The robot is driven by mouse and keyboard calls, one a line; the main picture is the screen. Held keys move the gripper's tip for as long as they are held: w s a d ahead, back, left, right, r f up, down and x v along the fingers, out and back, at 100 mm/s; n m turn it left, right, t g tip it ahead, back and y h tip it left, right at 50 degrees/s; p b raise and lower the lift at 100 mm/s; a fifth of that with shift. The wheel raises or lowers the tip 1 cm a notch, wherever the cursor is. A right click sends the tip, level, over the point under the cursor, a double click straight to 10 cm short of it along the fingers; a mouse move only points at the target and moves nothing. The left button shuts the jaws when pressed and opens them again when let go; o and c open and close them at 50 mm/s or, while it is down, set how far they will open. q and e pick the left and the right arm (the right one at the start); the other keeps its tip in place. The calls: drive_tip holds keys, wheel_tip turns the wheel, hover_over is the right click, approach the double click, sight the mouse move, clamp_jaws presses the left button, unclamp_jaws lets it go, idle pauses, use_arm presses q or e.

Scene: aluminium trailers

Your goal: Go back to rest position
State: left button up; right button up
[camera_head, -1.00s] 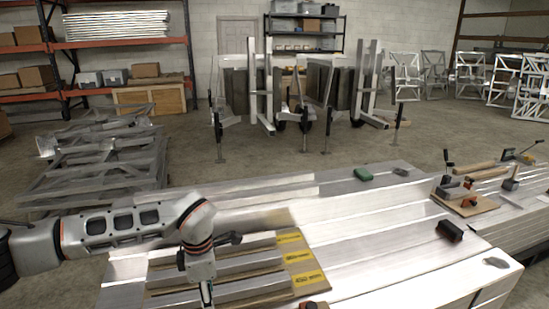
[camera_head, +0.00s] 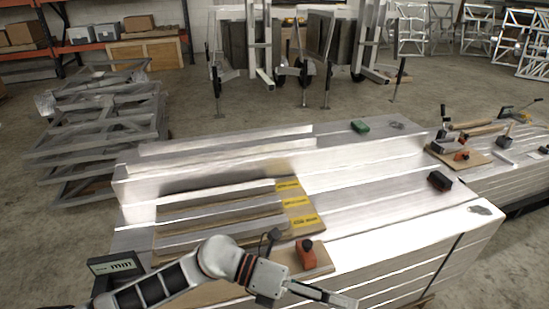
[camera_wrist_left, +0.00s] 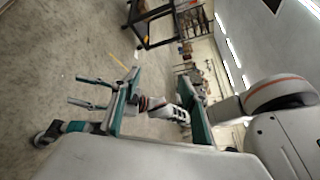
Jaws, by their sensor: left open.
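My left arm comes in from the lower left of the head view. Its gripper (camera_head: 325,295) is low in front of the aluminium stack (camera_head: 440,225), near the bottom edge of the picture. The jaws are open and I see nothing held in them. The fingertips are small and partly cut off by the edge. My right gripper is not in view.
A wooden board (camera_head: 285,262) carrying an orange-and-black tool (camera_head: 308,254) lies close behind the gripper. A digital gauge reading mm (camera_head: 115,266) is at left. The wrist view shows concrete floor (camera_wrist_left: 80,40) and a teal frame (camera_wrist_left: 120,95).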

use_arm(q)
drive_tip(key=w+a+r+n+t+h, duration=0.3)
drive_tip(key=w+r+n+t+h, duration=0.25)
drive_tip(key=n+t, duration=0.75)
drive_tip(key=w+a+f+n+t+y+p, duration=0.1)
drive_tip(key=w+a+f+n+t+y, duration=0.15)
drive_tip(key=a+f+n+y, duration=0.5)
drive_tip(key=w+a+f+n+t+y, duration=0.2)
drive_tip(key=a+f+n+t+y, duration=0.3)
drive_tip(key=n, duration=0.6)
drive_tip(key=s+a+f+n+g+y, duration=0.5)
drive_tip(key=s+a+f+n, duration=0.4)
drive_tip(key=s+a+f, duration=0.5)
wheel_tip(320, 180, down, 4)
drive_tip(key=a, duration=0.2)
drive_tip(key=shift+s+a+n+g+y+p, duration=0.15)
drive_tip(key=shift+a+n+g+y+p, duration=0.15)
drive_tip(key=shift+a+n+g+y, duration=0.1)
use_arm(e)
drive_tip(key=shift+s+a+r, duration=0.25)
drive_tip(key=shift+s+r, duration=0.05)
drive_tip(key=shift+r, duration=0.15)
use_arm(q)
drive_tip(key=shift+r, duration=0.1)
